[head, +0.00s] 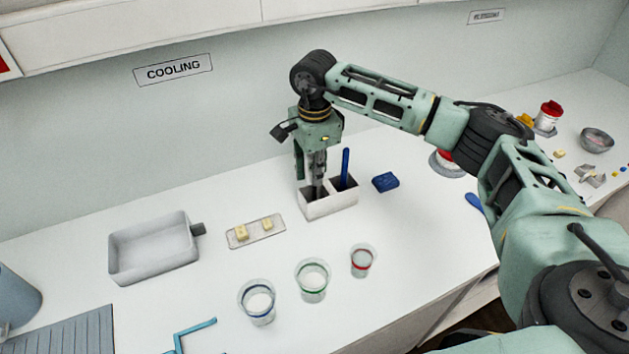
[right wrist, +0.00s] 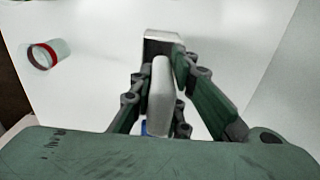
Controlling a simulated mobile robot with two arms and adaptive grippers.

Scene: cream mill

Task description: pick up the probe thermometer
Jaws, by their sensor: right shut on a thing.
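The white two-compartment holder (head: 330,206) stands on the counter, and its rim shows in the right wrist view (right wrist: 163,36). My right gripper (head: 317,184) points down at the holder's left compartment. In the right wrist view, its fingers (right wrist: 165,72) are shut on a pale grey, long, rounded body, which I take for the probe thermometer (right wrist: 160,98). Its lower end is hidden, so I cannot tell whether it is still inside the compartment. In the head view the gripper hides most of it. My left gripper is not in view.
A blue-handled tool (head: 345,167) stands in the right compartment. A blue block (head: 385,182) lies to the right. Cups with blue (head: 257,301), green (head: 313,280) and red (head: 362,260) bands stand in front. A small tray (head: 256,232) and a grey pan (head: 153,247) are left.

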